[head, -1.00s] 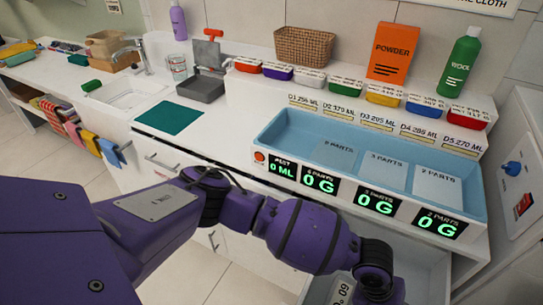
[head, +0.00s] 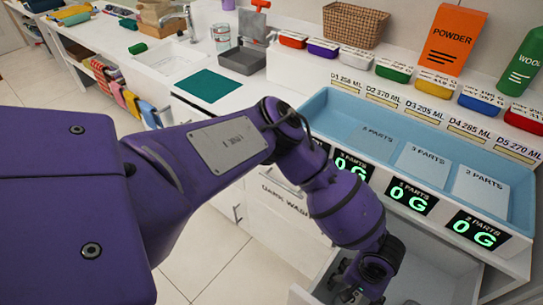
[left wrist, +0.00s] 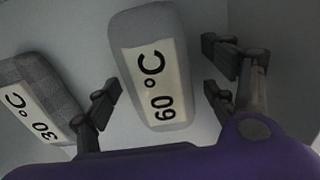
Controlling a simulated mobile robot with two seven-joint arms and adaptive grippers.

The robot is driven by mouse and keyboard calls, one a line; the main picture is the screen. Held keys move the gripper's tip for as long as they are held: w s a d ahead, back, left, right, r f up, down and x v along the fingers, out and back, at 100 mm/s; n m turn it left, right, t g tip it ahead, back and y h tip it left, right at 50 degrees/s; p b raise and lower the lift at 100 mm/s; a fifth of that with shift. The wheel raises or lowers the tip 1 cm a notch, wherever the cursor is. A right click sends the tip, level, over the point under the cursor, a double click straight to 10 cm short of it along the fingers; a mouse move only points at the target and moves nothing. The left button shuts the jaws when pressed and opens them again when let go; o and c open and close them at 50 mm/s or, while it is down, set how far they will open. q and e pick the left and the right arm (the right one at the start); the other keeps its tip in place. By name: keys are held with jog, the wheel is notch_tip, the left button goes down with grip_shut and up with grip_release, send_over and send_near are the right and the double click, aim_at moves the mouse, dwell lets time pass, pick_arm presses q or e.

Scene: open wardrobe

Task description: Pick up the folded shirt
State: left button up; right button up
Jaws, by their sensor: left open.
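Two folded cloth items with temperature labels lie in the open drawer in the left wrist view. A light grey one (left wrist: 142,22) carries a "60 °C" label, and a darker checked grey one (left wrist: 45,70) at the left carries "30 °C". I cannot tell from their shape which is a shirt. My left gripper (left wrist: 161,88) is open, with its fingers on either side of the 60 °C item and no clear grip on it. In the head view the left arm reaches down to the drawer (head: 428,262), and the cloth is hidden there. My right gripper is not in view.
Above the drawer, a blue tray (head: 330,108) with several displays stands on the counter. Behind it are a row of coloured-lid boxes, an orange powder box (head: 452,40), a green bottle (head: 522,62) and a basket (head: 357,22). A teal mat (head: 208,86) lies left.

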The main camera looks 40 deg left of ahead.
pick_arm(q)
jog(key=shift+f, duration=0.1)
jog(key=c, duration=1.3)
